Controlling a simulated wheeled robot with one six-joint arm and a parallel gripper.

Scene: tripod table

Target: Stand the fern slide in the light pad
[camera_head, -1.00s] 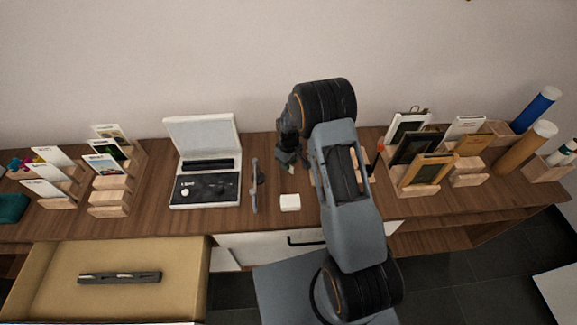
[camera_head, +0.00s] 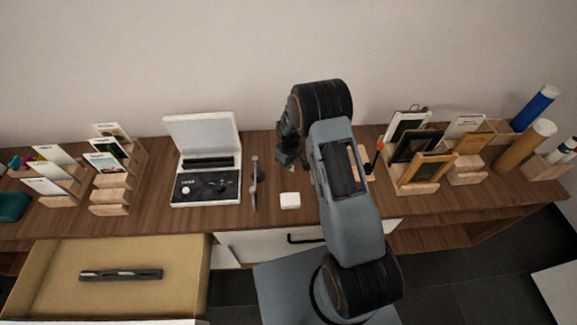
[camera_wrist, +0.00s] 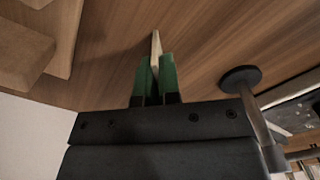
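My gripper (camera_wrist: 156,82) has green fingers closed on a thin pale piece (camera_wrist: 156,46), seen nearly edge-on in the wrist view. Its face is hidden, so I cannot tell whether a fern is on it. In the head view my gripper (camera_head: 289,160) is small and partly hidden by my arm, over the table between the white device and the right-hand racks. The white device (camera_head: 236,150) with an upright pale panel and a dark base with slots and knobs looks like the light pad. It stands open left of my gripper.
Wooden racks with cards (camera_head: 110,209) stand left, and framed-slide racks (camera_head: 417,188) stand right. A dark upright stand (camera_head: 255,185) and a small white block (camera_head: 290,201) lie between the device and my arm. An open drawer (camera_head: 190,280) holds a dark bar.

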